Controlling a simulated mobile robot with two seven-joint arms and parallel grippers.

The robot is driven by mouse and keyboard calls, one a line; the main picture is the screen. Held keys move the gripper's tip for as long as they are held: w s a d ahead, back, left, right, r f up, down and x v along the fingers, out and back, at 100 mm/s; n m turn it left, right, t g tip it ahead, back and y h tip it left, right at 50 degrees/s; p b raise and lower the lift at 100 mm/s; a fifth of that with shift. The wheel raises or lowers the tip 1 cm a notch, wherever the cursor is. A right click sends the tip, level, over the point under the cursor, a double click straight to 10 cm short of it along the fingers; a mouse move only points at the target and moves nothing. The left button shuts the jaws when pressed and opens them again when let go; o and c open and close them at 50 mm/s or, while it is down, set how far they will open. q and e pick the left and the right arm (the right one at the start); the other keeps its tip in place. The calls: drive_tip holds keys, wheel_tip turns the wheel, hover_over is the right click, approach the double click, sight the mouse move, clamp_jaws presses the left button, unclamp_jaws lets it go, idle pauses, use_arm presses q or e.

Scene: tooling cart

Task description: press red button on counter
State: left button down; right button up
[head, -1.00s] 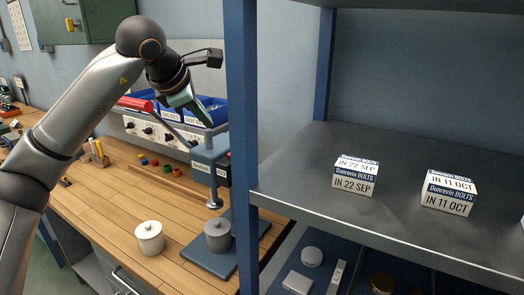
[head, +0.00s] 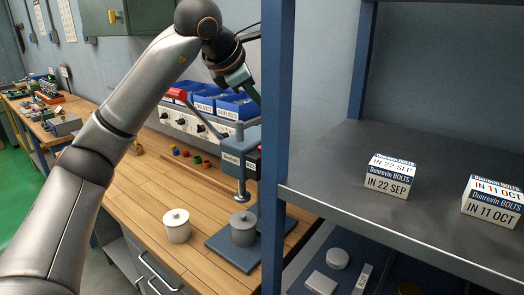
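The wooden counter (head: 195,222) runs along the wall at the left. A blue-grey press (head: 238,160) stands on it with a red-tipped lever (head: 178,94). At the press's right side, a small dark box is mostly hidden by the blue shelf post; a trace of red shows at its top, but I cannot tell if it is a button. My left gripper (head: 243,82) is above the press, near the blue bins, partly hidden behind the post. I cannot tell whether its fingers are apart. My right gripper is not in view.
A lidded white pot (head: 176,226) stands left of the press, and a grey one (head: 243,228) sits on its base. Blue bins (head: 237,106) stand behind.

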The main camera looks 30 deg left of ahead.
use_arm(q)
drive_tip(key=b, duration=0.5)
hover_over(258, 152)
wheel_tip(258, 152, down, 6)
drive_tip(key=shift+f, duration=0.15)
drive_tip(key=shift+f+b, duration=0.35)
drive_tip(key=shift+f, duration=0.25)
drive_tip(key=shift+f, duration=0.1)
idle(1.0)
drive_tip(key=shift+f, duration=0.3)
drive_tip(key=shift+f+b, duration=0.5)
idle(0.5)
idle(0.3)
drive_tip(key=shift+r+p, duration=0.9)
drive_tip(key=shift+p, duration=0.05)
